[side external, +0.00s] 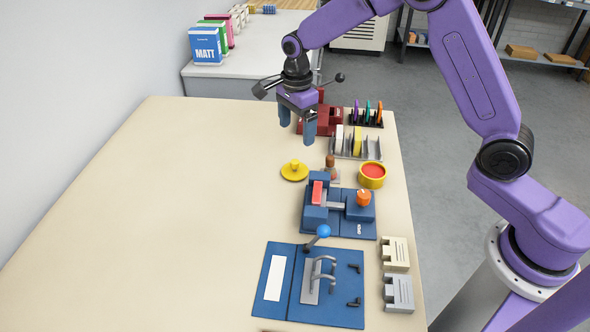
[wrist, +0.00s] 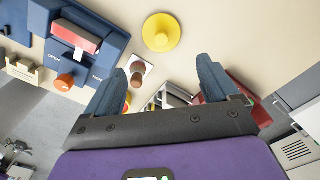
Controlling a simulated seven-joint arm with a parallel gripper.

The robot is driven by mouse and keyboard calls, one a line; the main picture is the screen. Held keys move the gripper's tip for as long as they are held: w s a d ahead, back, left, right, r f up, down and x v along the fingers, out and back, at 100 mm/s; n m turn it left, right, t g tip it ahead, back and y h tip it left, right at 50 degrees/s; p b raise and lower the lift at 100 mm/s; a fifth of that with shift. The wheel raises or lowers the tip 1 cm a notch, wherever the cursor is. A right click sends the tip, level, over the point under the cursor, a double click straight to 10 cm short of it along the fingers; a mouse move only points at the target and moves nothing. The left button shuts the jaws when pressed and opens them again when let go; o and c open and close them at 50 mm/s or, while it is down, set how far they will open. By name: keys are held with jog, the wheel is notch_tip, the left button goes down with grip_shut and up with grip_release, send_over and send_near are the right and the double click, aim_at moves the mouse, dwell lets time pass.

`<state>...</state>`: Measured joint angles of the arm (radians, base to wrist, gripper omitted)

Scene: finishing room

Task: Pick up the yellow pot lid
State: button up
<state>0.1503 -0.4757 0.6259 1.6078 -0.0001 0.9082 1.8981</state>
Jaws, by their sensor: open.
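The yellow pot lid (side external: 294,171) is a round disc with a knob, lying on the beige table, left of a yellow pot with a red inside (side external: 372,173). In the wrist view the lid (wrist: 161,33) lies ahead of the fingertips, near the top edge. My gripper (side external: 297,130) is above the table on the far side of the lid, with its blue fingers pointing down. It also shows in the wrist view (wrist: 155,72), its two fingers spread apart with nothing held between them.
A small brown-handled item (side external: 330,165) stands between lid and pot. A blue clamp fixture (side external: 318,215) is just nearer the camera. A red machine (side external: 325,118) and a rack (side external: 357,145) stand behind. The table's left side is clear.

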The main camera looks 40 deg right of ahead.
send_over(295, 161)
jog(key=f, duration=0.6)
jog(key=shift+s+d, duration=0.1)
jog(key=shift+s, duration=0.1)
jog(key=shift+w+f, duration=0.2)
jog(key=shift+f, duration=2.9)
jog(key=c, duration=0.8)
